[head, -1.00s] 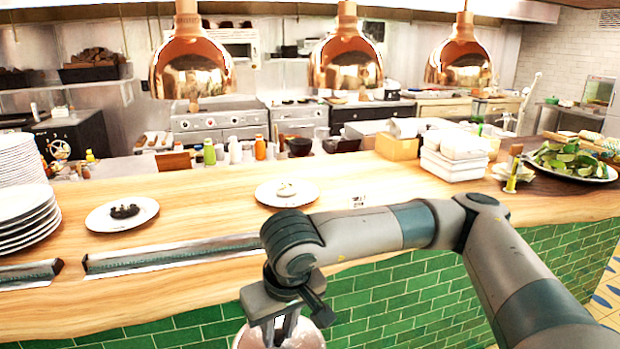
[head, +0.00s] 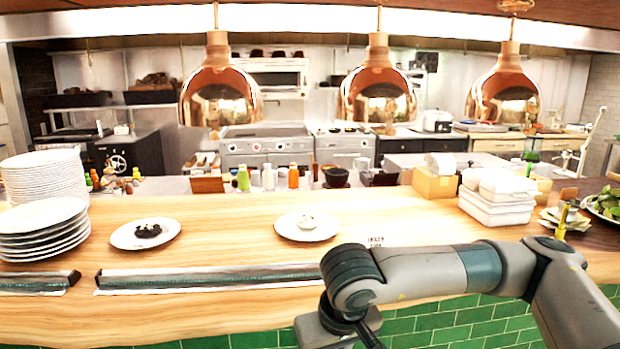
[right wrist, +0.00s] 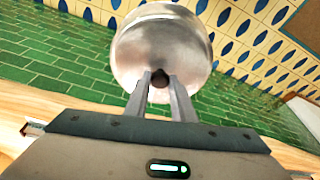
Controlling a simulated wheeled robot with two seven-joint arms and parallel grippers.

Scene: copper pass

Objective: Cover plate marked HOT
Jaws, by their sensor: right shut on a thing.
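My right gripper (right wrist: 160,84) is shut on the knob of a silver dome cover (right wrist: 162,38) in the right wrist view. The dome hangs in front of the green tiled counter face, over the patterned floor. In the head view my right wrist is at the bottom edge and the dome is out of frame. A white plate with dark food (head: 146,233) sits on the wooden counter (head: 220,212). A second white plate with pale food (head: 307,226) sits right of it. A small marked card (head: 375,241) lies beside the second plate; its lettering is unreadable. My left gripper is not in view.
Metal ticket rails (head: 200,278) run along the counter's front. Plate stacks (head: 44,229) stand at left. White containers (head: 497,197) and a leafy platter (head: 604,202) are at right. Copper lamps (head: 377,97) hang above. The counter between the two plates is clear.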

